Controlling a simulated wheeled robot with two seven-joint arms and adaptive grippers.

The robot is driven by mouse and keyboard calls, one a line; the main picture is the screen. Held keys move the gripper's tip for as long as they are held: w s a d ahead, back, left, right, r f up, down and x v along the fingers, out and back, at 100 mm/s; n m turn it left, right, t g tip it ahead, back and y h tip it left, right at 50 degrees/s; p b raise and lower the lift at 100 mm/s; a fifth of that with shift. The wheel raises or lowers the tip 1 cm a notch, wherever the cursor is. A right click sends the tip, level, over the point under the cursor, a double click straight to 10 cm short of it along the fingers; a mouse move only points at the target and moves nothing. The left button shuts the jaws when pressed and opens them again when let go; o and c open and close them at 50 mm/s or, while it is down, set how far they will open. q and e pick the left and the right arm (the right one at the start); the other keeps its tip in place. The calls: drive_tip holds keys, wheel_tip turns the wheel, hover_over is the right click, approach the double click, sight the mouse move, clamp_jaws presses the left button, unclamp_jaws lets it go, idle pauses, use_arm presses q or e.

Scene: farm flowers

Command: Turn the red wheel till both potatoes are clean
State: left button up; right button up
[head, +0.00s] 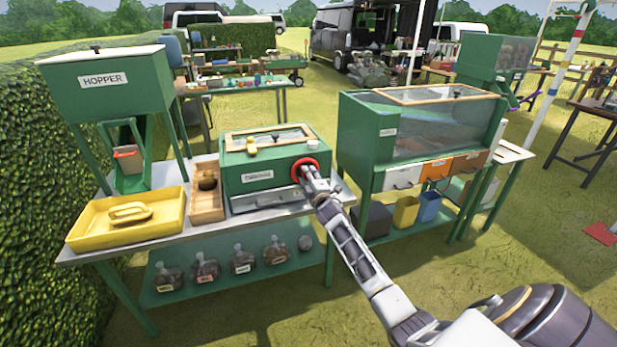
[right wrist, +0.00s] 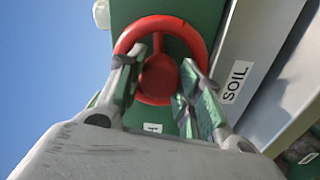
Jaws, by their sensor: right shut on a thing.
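The red wheel (head: 304,164) is on the right side of a green box (head: 240,172) with a wood-framed top, standing on a metal-topped bench. My right gripper (head: 309,176) reaches it from the front right. In the right wrist view, the wheel's rim (right wrist: 147,25) shows as a ring with a red middle. The fingers of my right gripper (right wrist: 158,76) lie on both sides of that middle, shut on the wheel. I cannot make out the potatoes or how clean they are. My left gripper is out of view.
A yellow tray (head: 90,219) and a wooden box (head: 206,208) with a brown thing stand left of the green box. A hopper (head: 105,95) rises at the left. A larger green cabinet (head: 355,125) stands close on the right.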

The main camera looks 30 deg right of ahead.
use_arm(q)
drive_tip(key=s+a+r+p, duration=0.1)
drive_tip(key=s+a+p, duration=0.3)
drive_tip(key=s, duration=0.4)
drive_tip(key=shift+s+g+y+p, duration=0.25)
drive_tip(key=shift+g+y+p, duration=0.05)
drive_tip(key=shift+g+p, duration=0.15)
use_arm(e)
drive_tip(key=shift+f+m+h, duration=0.15)
drive_tip(key=shift+m+h, duration=0.15)
drive_tip(key=shift+m, duration=6.3)
drive_tip(key=shift+a+f, duration=0.1)
drive_tip(key=o, duration=1)
drive_tip(key=shift+o, duration=0.2)
drive_tip(key=v, duration=1.2)
drive_tip(key=shift+r, duration=0.4)
